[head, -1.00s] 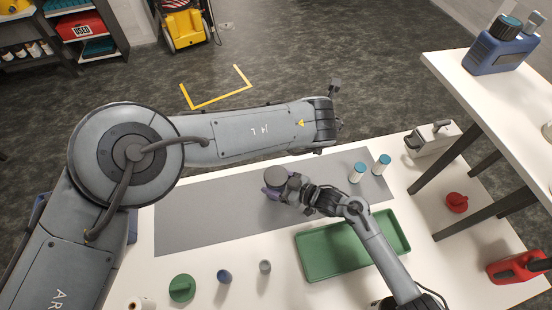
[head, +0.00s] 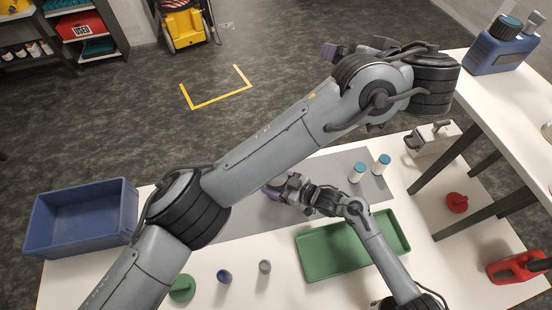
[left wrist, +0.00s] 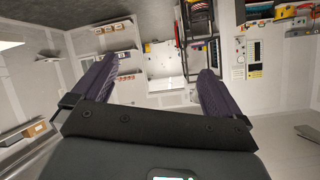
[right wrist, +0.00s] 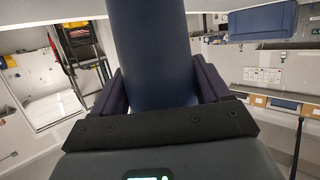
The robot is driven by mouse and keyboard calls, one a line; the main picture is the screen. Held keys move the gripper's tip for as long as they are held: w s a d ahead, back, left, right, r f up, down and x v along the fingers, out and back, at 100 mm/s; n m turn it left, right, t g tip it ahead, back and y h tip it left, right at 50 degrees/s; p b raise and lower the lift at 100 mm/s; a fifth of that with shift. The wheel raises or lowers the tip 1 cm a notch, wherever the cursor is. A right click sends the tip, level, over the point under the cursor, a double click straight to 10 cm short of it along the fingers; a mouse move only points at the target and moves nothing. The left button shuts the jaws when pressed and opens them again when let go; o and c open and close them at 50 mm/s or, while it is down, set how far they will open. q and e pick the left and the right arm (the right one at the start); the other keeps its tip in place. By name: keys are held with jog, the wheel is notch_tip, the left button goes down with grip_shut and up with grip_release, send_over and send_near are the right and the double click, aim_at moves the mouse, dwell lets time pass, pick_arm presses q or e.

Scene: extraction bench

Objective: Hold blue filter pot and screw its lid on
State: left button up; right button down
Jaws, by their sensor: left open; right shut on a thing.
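A dark blue cylinder, the filter pot (right wrist: 152,45), stands between the fingers of my right gripper (right wrist: 162,80) in the right wrist view. That gripper (head: 274,189) is shut on it above the grey mat. In the head view my left arm hides the pot. My left gripper (left wrist: 155,85) is open and empty in the left wrist view. In the head view its purple finger (head: 328,52) is high at the top, far from the pot. A small dark blue round piece (head: 224,276) stands on the table front; I cannot tell whether it is the lid.
Two white bottles with blue caps (head: 357,172) stand at the mat's right end. A grey cup (head: 264,267) and a green round piece (head: 181,289) are at the front. A blue crate (head: 85,215) is left.

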pick_arm(q)
jog(key=a+f+n+g, duration=0.7)
jog(key=a+f, duration=0.4)
jog(key=s+a+f+g+h, duration=0.1)
jog(key=f, duration=0.4)
jog(key=s+a+f+n+g+h, duration=0.1)
jog(key=f+g, duration=0.1)
jog(key=f, duration=0.4)
jog(key=s+a+f+n+g, duration=0.1)
jog(key=a+f+g, duration=0.1)
jog(key=f, duration=0.4)
jog(key=shift+s+f+h, duration=0.2)
jog(key=shift+s+h, duration=0.2)
jog(key=shift+s+f, duration=0.3)
jog(key=shift+f, duration=0.25)
jog(key=shift+f, duration=4)
